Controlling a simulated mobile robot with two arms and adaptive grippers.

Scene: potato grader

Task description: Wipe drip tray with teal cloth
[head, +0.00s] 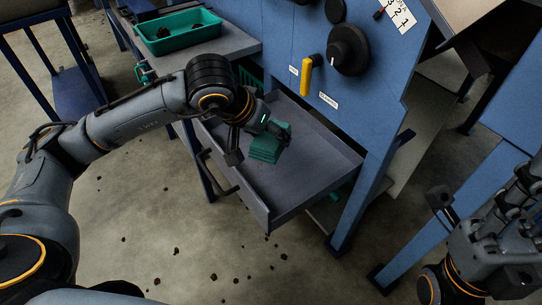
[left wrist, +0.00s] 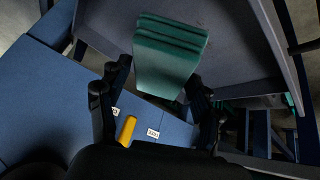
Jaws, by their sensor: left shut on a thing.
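The teal cloth (head: 268,149) is a folded, layered pad held at the tip of my left gripper (head: 256,142). In the left wrist view the cloth (left wrist: 168,62) shows between the two dark fingers, which are shut on it. The drip tray (head: 318,182) is a grey, shallow, drawer-like tray with raised walls, pulled out below the blue machine. The cloth is over the left-back part of the tray floor; I cannot tell whether it touches. The tray (left wrist: 232,35) also fills the top of the left wrist view. My right gripper (head: 448,240) is at the right edge, away from the tray.
The blue machine panel (head: 380,85) stands behind the tray, with a yellow handle (head: 306,76) and a black knob (head: 348,50). A green bin (head: 178,31) with dark lumps sits on a grey shelf at the upper left. Dark clods lie on the concrete floor.

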